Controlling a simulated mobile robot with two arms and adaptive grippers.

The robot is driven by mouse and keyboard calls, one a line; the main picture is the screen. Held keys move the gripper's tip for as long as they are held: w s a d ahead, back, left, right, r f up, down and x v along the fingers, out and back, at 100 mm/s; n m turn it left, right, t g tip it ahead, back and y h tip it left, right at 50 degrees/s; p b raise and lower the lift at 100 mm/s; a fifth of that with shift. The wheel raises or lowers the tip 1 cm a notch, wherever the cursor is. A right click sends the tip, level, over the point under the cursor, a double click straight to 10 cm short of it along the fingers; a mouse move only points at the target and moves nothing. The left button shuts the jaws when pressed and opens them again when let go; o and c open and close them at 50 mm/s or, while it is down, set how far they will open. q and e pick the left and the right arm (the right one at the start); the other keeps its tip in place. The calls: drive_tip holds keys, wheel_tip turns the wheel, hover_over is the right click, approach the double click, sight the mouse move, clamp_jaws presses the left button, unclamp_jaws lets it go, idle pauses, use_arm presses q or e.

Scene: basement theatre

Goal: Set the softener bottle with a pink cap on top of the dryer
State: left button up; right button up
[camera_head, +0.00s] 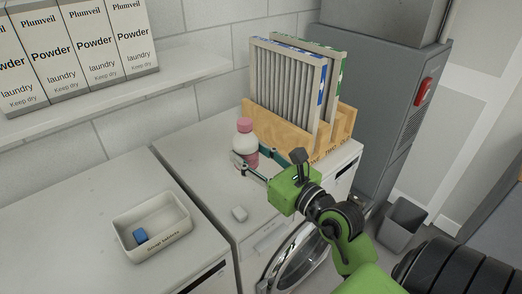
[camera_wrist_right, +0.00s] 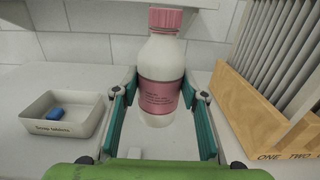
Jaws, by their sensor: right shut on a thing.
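The softener bottle (camera_head: 245,148) is white with a pink cap and a pink label. It is upright over the top of the right-hand machine (camera_head: 195,165), the one with the round door, in front of the wooden rack. My right gripper (camera_head: 258,160) is shut on the bottle, its teal fingers on both sides of the lower body. In the right wrist view the bottle (camera_wrist_right: 161,90) stands straight between the fingers (camera_wrist_right: 160,98). I cannot tell whether its base touches the top. My left gripper is not in view.
A wooden rack (camera_head: 270,132) with pleated filters stands close right of the bottle. A tray (camera_head: 178,240) with a blue tablet sits on the left machine. Powder boxes (camera_head: 80,50) stand on a shelf.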

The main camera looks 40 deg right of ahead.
drive_tip(key=shift+w+d+f+b, duration=0.4)
drive_tip(key=shift+w+d+f, duration=0.8)
drive_tip(key=shift+w+f, duration=0.85)
drive_tip(key=shift+w+d+f+b, duration=0.4)
drive_tip(key=shift+w+d+f, duration=0.75)
drive_tip(key=shift+w+f, duration=0.9)
drive_tip(key=shift+w+d+f+b, duration=0.4)
drive_tip(key=shift+w+d+f, duration=0.8)
drive_tip(key=shift+w+f, duration=0.85)
drive_tip(key=shift+s+f, duration=0.2)
drive_tip(key=shift+s, duration=0.1)
drive_tip(key=shift+f, duration=0.15)
drive_tip(key=o, duration=1.3)
drive_tip(key=shift+f, duration=0.1)
